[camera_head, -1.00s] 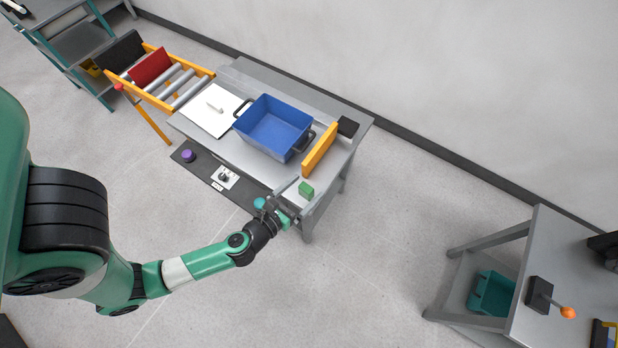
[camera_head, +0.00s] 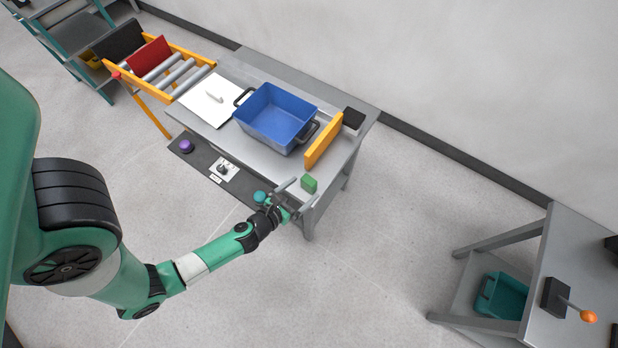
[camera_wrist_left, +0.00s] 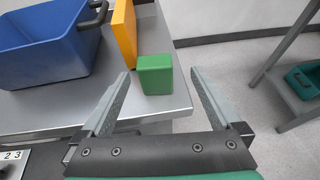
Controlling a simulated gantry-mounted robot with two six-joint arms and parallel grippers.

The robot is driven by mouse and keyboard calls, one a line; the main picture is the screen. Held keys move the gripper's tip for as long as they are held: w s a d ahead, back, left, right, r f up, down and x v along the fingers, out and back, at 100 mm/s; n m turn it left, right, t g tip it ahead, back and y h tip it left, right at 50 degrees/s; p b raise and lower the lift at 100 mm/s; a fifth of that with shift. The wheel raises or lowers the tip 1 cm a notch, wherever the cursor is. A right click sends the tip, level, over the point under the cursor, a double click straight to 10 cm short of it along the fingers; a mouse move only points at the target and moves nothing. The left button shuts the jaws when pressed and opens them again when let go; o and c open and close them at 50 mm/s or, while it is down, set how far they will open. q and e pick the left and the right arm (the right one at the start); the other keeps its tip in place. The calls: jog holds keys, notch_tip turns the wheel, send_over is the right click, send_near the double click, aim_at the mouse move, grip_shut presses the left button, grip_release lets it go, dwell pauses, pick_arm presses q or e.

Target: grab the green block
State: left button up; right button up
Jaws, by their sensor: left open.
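The green block (camera_head: 309,184) stands on the grey table (camera_head: 262,163) near its right front corner. It also shows in the left wrist view (camera_wrist_left: 155,75), upright near the table's edge. My left gripper (camera_head: 298,192) is open at the table's front edge, just short of the block. In the left wrist view its two fingers (camera_wrist_left: 160,78) point forward, one on each side of the block's line, with nothing held. The block appears between the fingertips, and I see no contact. My right gripper is not in view.
A yellow-orange upright panel (camera_head: 324,140) stands just behind the block, and a blue bin (camera_head: 277,115) with black handles is to its left. A dark control panel with a purple button (camera_head: 186,146) and a teal button (camera_head: 260,197) runs along the table's front.

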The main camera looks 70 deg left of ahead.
aim_at(306, 184)
pick_arm(q)
jog(key=x, duration=0.5)
jog(key=shift+s+a+f, duration=0.1)
jog(key=shift+s+a, duration=0.05)
jog(key=shift+a, duration=0.25)
jog(key=c, duration=1.5)
